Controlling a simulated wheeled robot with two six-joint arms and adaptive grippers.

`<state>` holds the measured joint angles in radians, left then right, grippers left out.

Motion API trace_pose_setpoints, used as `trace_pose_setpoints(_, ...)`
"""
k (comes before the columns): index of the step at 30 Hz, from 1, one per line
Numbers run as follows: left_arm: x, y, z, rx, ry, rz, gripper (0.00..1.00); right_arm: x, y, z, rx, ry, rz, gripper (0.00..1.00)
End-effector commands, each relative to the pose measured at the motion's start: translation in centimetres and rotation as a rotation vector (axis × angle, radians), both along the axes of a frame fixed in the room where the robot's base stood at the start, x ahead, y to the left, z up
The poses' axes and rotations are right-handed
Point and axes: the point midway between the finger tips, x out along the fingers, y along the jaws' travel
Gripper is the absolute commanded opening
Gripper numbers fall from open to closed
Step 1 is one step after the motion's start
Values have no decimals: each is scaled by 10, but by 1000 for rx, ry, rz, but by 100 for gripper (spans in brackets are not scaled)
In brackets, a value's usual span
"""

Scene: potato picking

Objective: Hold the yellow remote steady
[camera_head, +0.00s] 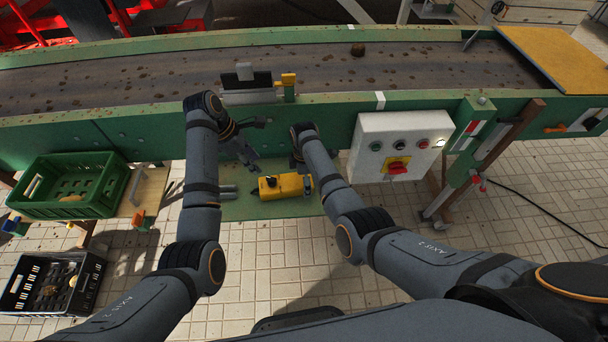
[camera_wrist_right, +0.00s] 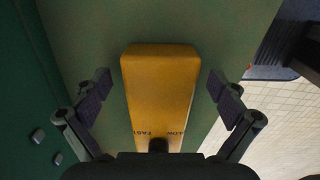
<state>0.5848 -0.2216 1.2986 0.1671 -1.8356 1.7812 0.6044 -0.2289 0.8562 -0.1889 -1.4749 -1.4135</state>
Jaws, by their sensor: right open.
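The yellow remote (camera_head: 281,186) lies on a green shelf (camera_head: 232,209) below the conveyor in the head view. In the right wrist view the remote (camera_wrist_right: 160,90) is a long yellow block with dark lettering near its lower end. My right gripper (camera_wrist_right: 158,92) is open, with one finger on each side of the remote and a visible gap to both. In the head view its fingers are mostly hidden behind my right wrist. My left gripper (camera_head: 243,155) hangs above the shelf, left of the remote and apart from it; its finger gap is unclear.
A control box (camera_head: 398,148) with buttons and a red switch is right of my right wrist. The green conveyor side (camera_head: 320,118) runs behind both arms. A green crate (camera_head: 120,203) and a black crate (camera_head: 88,292) are at the left.

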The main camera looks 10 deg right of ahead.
Motion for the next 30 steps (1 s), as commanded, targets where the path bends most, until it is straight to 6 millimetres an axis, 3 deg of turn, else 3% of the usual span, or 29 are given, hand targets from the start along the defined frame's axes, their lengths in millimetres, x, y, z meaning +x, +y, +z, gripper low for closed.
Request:
trace_pose_setpoints(6,0,0,0,0,0,0,38,0,0,0,0,0,0,94)
trace_pose_setpoints(22,0,0,0,0,0,0,38,0,0,0,0,0,0,23)
trace_pose_setpoints(26,4,0,2,2,0,-48,35,0,0,0,0,0,0,23)
trace_pose_setpoints(30,17,2,9,-3,5,-252,35,0,0,0,0,0,0,23)
